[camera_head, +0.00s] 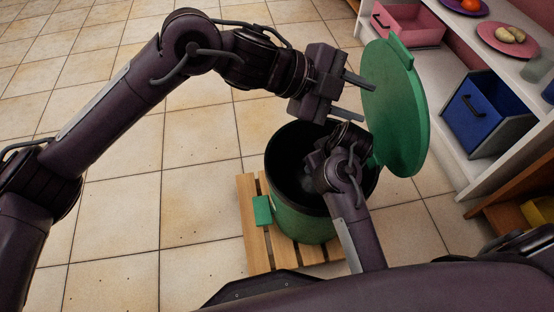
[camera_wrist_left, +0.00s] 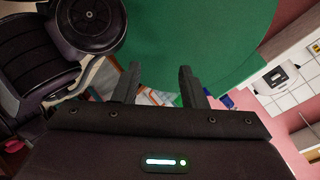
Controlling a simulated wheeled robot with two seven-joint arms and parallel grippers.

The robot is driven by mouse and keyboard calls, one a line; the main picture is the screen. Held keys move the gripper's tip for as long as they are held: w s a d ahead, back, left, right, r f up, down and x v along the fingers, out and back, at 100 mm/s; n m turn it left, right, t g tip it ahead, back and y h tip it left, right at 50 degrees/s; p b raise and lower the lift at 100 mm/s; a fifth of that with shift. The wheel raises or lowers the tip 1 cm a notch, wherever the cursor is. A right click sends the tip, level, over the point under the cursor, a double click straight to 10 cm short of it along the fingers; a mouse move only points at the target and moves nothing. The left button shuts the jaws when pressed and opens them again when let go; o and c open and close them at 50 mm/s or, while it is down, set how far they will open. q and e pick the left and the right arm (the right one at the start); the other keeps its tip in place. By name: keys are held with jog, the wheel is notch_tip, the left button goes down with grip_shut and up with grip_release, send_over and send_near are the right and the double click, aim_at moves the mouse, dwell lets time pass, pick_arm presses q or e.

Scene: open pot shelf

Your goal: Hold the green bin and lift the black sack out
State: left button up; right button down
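The green bin (camera_head: 300,222) stands upright with its round green lid (camera_head: 402,112) swung open at its right. The inside of the bin is dark, and I cannot tell the black sack from the bin's inner wall. My left gripper (camera_head: 369,102) is above the bin beside the lid, its two fingers apart with nothing seen between them. The left wrist view also shows these spread fingers (camera_wrist_left: 160,68) with the green lid (camera_wrist_left: 210,35) behind them. My right gripper (camera_head: 316,165) reaches down into the bin's mouth; its fingertips are lost in the dark there.
The bin stands on a wooden slatted pallet (camera_head: 251,222), with a green pedal (camera_head: 262,210) at its front left. At right is a white shelf with a pink drawer (camera_head: 408,26), a blue drawer (camera_head: 478,112) and a pink plate (camera_head: 498,42). The tiled floor at left is clear.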

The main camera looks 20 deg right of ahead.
pick_arm(q)
jog(key=w+a+f+n+t+y, duration=0.1)
jog(key=w+a+f+t+y, duration=0.3)
jog(key=w, duration=0.3)
pick_arm(e)
jog(key=shift+s+f, duration=0.1)
jog(key=shift+f, duration=0.1)
pick_arm(q)
jog(key=m+g+y, duration=0.2)
jog(key=m+y, duration=0.1)
jog(key=y, duration=0.5)
send_over(276, 186)
jog(key=f, duration=1)
jog(key=shift+w+d+f, duration=0.1)
jog(key=shift+d+f, duration=0.1)
jog(key=shift+f, duration=0.15)
jog(key=shift+a+f, duration=0.15)
jog(key=shift+f, duration=0.15)
notch_tip(276, 186, down, 12)
jog(key=shift+r, duration=0.25)
grip_shut()
pick_arm(e)
jog(key=shift+r, duration=0.1)
